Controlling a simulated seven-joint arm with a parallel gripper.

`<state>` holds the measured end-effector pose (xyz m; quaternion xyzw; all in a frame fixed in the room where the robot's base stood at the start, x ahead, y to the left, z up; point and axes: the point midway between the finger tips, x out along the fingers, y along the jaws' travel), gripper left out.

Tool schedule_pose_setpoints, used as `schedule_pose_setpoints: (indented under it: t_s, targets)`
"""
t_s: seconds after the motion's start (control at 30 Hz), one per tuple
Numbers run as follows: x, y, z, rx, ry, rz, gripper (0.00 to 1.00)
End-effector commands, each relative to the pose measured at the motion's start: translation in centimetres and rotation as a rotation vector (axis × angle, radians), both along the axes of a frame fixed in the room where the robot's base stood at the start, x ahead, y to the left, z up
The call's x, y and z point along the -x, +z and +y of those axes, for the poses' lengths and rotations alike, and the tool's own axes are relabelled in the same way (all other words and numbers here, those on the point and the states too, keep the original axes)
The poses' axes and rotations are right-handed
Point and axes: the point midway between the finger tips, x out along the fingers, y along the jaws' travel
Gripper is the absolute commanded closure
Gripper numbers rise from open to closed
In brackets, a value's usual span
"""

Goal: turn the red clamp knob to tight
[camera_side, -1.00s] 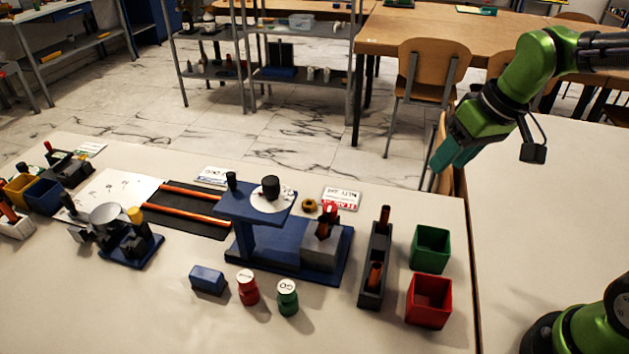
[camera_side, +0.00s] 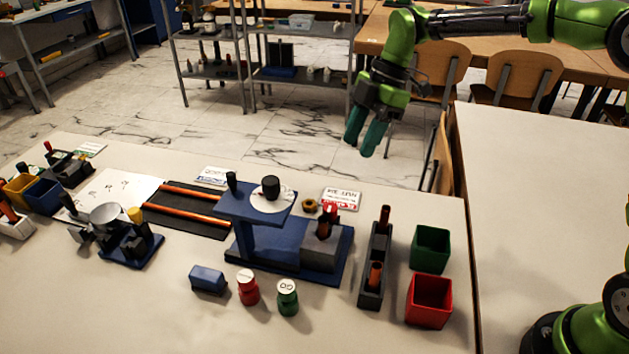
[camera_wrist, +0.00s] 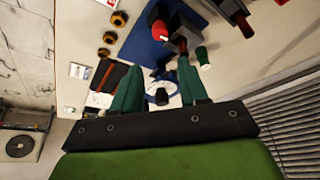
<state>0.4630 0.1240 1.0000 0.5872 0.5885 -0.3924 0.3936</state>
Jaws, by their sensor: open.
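The red clamp knob (camera_side: 331,209) is at the grey block on the right end of the blue gauge rig (camera_side: 257,205). In the wrist view a red part (camera_wrist: 161,31), apparently this knob, shows near the top. Its angle is too small to read. My gripper (camera_side: 363,145) is above and behind the rig, to the right of the knob, with fingers pointing down and touching nothing. In the wrist view my gripper (camera_wrist: 158,72) has its two green fingers spread apart with nothing held. A black-knobbed white dial (camera_side: 283,205) sits on the rig's raised plate.
Right of the rig stand a dark holder (camera_side: 373,293) with orange-handled tools, a green bin (camera_side: 431,262) and a red bin (camera_side: 429,317). Red (camera_side: 248,291) and green (camera_side: 287,300) gauges and a blue block (camera_side: 208,280) lie in front.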

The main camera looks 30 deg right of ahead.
Motion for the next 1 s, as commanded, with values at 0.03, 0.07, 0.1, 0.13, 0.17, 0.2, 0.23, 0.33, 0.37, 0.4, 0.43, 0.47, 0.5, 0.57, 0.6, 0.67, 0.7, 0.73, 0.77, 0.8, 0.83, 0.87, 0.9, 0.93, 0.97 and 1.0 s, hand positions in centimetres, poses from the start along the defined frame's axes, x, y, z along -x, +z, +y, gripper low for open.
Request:
schedule_pose_setpoints:
  t_s: [0.03,0.07,0.1,0.13,0.17,0.2,0.23,0.33,0.37,0.4,0.43,0.47,0.5,0.57,0.6,0.67,0.7,0.73,0.77,0.8,0.83,0.87,0.9,0.93,0.97,1.0]
  targets:
    - [0.1,-0.9,0.5,-0.001,0.003,0.004,0.57]
    - [0.1,-1.5,0.7,-0.001,0.003,0.005,0.57]
    - [0.1,-2.3,1.1,-0.001,0.002,0.006,0.57]
    - [0.1,-3.0,1.3,-0.001,0.002,0.006,0.57]
    - [0.2,-3.6,1.5,-0.001,0.003,0.006,0.57]
    - [0.1,-4.4,1.9,-0.001,0.001,0.006,0.57]
    - [0.1,-5.0,2.2,-0.001,0.002,0.006,0.57]
    - [0.1,-7.1,3.0,-0.001,0.001,0.005,0.57]
    - [0.1,-7.7,3.2,-0.001,0.001,0.006,0.57]
    - [0.1,-8.5,3.6,0.000,0.001,0.005,0.57]
    - [0.2,-9.1,3.8,0.000,0.001,0.005,0.57]
    - [0.1,-9.6,4.0,-0.001,0.000,0.005,0.57]
    - [0.1,-10.3,4.3,-0.001,-0.001,0.004,0.57]
    - [0.1,-11.2,4.7,-0.001,0.000,0.004,0.57]
    - [0.1,-11.8,5.0,-0.001,0.000,0.004,0.57]
    - [0.1,-12.5,5.2,-0.001,-0.001,0.004,0.57]
    - [0.1,-12.8,5.4,-0.001,-0.002,0.004,0.57]
    - [0.1,-13.1,5.5,-0.001,-0.001,0.003,0.57]
    - [0.1,-13.2,5.6,-0.001,-0.001,0.002,0.57]
    - [0.1,-13.4,5.6,-0.001,-0.001,0.002,0.57]
    - [0.1,-13.6,5.7,0.000,-0.001,0.002,0.57]
    - [0.1,-13.6,5.7,0.000,-0.002,0.001,0.57]
    - [0.0,-13.7,5.7,0.000,-0.002,0.001,0.57]
    - [0.0,-13.8,5.7,0.000,-0.002,0.000,0.57]
    - [0.0,-13.8,5.7,0.000,-0.002,0.000,0.57]
    - [0.0,-13.8,5.7,0.000,-0.002,0.000,0.57]
